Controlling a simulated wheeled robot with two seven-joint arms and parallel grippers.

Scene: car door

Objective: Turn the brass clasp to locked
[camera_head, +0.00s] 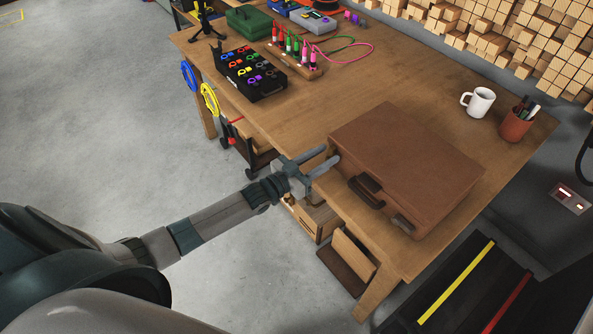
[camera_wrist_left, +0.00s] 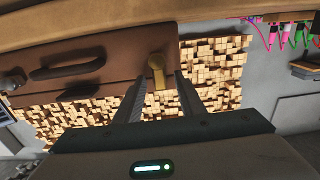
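A brown briefcase (camera_head: 405,160) lies flat and closed on the wooden table (camera_head: 410,75), its front with the dark handle (camera_head: 366,191) facing the near edge. In the left wrist view the picture is upside down and shows the brass clasp (camera_wrist_left: 157,65) on the briefcase front (camera_wrist_left: 110,50), beside the handle (camera_wrist_left: 67,66). My left gripper (camera_head: 331,154) is at the left end of that front. In the left wrist view its two fingers (camera_wrist_left: 161,76) are apart, with the clasp's narrow end between them; contact cannot be told. The clasp is not clear in the head view. My right gripper is not in view.
A white mug (camera_head: 478,102) and a pen cup (camera_head: 516,122) stand behind the briefcase. A black case of coloured items (camera_head: 250,72) and a block with coloured leads (camera_head: 295,58) are farther left. An open drawer (camera_head: 310,215) is below my left gripper.

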